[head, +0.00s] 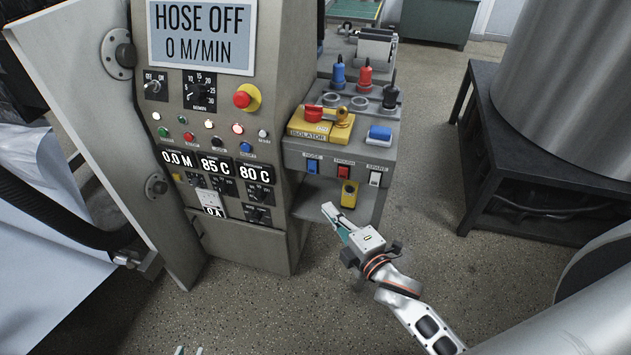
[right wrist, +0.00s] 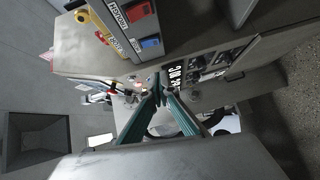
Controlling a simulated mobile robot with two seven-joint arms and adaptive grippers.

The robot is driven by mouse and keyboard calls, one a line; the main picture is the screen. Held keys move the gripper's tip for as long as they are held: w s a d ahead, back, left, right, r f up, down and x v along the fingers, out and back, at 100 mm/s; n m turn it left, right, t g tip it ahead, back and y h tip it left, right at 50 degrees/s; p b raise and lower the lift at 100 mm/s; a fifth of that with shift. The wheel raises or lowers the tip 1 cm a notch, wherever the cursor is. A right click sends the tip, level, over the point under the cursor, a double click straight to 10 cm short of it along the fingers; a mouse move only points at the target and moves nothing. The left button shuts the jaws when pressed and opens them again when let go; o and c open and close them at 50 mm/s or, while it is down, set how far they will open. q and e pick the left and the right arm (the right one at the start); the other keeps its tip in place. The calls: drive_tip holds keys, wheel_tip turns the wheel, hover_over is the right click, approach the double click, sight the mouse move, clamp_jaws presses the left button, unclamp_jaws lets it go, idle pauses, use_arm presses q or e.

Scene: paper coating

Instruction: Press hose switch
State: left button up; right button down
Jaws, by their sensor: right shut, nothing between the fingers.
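The hose switch (head: 312,166) is a blue rocker on the front of the grey side console, under a small label. It also shows in the right wrist view (right wrist: 150,42), above the fingertips. My right gripper (head: 328,210) is shut and empty, below and slightly right of the switch, apart from it. Its teal fingers meet at the tips in the right wrist view (right wrist: 160,88). Only the fingertips of my left gripper (head: 189,351) show at the bottom edge of the head view, with a gap between them. The large display (head: 202,34) reads HOSE OFF, 0 M/MIN.
A red switch (head: 343,172) and a white switch (head: 375,179) sit right of the blue one. Above them is a yellow isolator (head: 320,124) with a red handle. The control cabinet (head: 270,235) stands left; a black stand (head: 500,180) stands right. Open floor lies between.

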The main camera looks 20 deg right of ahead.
approach(310, 172)
drive_tip(key=w+a, duration=0.3)
drive_tip(key=a, duration=0.1)
drive_tip(key=w, duration=0.1)
drive_tip(key=w+d, duration=0.2)
drive_tip(key=shift+d+f, duration=0.25)
drive_tip(key=shift+f, duration=0.05)
drive_tip(key=shift+w+d+f, duration=0.1)
drive_tip(key=shift+w+d, duration=0.05)
drive_tip(key=shift+w, duration=0.05)
drive_tip(key=shift+s+f, duration=0.1)
idle(0.4)
